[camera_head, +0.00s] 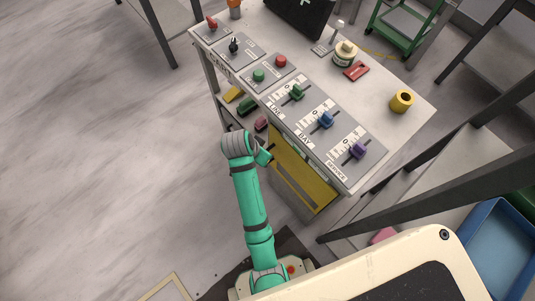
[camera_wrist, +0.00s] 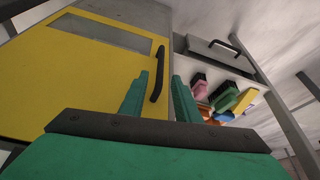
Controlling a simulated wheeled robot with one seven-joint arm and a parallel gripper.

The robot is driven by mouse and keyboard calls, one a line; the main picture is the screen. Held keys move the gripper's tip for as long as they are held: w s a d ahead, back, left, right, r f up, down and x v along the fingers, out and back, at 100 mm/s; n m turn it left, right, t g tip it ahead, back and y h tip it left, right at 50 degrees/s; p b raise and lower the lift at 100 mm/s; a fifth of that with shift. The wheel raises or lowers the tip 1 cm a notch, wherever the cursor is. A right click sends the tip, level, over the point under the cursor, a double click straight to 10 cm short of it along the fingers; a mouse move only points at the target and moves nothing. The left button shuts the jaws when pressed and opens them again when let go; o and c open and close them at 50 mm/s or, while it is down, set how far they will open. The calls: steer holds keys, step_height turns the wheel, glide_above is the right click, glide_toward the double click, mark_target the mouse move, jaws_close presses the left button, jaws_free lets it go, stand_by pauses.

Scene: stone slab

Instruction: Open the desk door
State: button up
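The desk door is a yellow panel (camera_head: 303,187) under the right part of the desk (camera_head: 408,122). It looks closed. In the wrist view the yellow door (camera_wrist: 75,75) fills the left side and has a grey window strip. Its black curved handle (camera_wrist: 157,78) is near the door's right edge. My gripper (camera_head: 266,154) is beside the door's left end in the head view. In the wrist view my gripper (camera_wrist: 159,98) has its two green fingers apart, with the handle appearing between them. I cannot tell whether they touch it. The handle is not clear in the head view.
An open shelf with several coloured blocks (camera_wrist: 222,100) is beside the door, below a drawer with a black handle (camera_wrist: 222,44). A dark metal frame (camera_head: 400,205) stands close right. The floor to the left is clear.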

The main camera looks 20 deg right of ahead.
steer(key=x, duration=0.8)
jaws_close()
